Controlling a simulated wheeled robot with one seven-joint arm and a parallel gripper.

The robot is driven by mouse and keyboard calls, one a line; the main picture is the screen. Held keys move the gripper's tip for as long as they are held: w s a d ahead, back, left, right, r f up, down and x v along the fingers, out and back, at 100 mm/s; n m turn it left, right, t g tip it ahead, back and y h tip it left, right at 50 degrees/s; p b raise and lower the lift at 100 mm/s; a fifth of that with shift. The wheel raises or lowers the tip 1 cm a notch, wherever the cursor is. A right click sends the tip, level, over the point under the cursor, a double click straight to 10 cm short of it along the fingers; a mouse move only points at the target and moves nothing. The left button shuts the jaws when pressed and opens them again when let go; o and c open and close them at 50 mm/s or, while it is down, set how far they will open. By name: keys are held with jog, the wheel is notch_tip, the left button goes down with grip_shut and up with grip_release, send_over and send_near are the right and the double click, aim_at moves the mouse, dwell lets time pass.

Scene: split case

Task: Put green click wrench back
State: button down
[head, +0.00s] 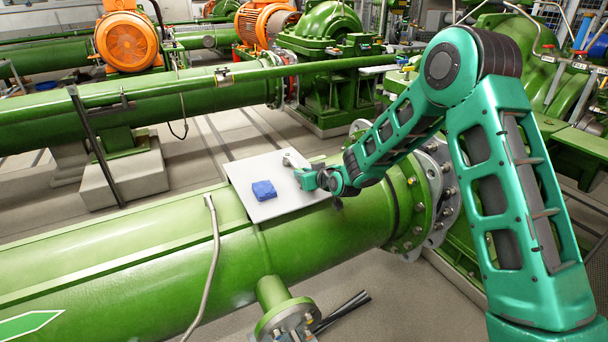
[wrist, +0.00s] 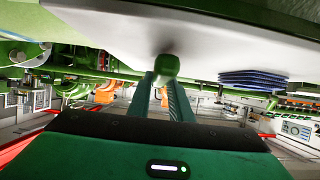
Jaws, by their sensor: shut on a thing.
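My gripper (head: 303,178) is low over the right part of a white board (head: 250,208) that lies on the big green pipe. In the wrist view the two fingers of my gripper (wrist: 167,82) are shut on a rounded green end, which I take to be the green click wrench (wrist: 166,67). The rest of the wrench is hidden or foreshortened, so I cannot tell its tilt. A blurred grey shape lies just beyond it against the white board (wrist: 225,48). I cannot tell whether the wrench touches the board.
A blue folded stack (head: 264,190) lies on the board, left of my gripper; it also shows in the wrist view (wrist: 252,80). A small grey round thing (head: 288,158) is at the board's far edge. A flanged pipe joint (head: 430,190) stands to the right.

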jog(key=shift+f, duration=0.2)
jog(key=c, duration=1)
grip_release()
jog(key=shift+d, duration=0.1)
jog(key=shift+c, duration=0.2)
jog(key=shift+v, duration=2.9)
jog(key=shift+d, duration=0.1)
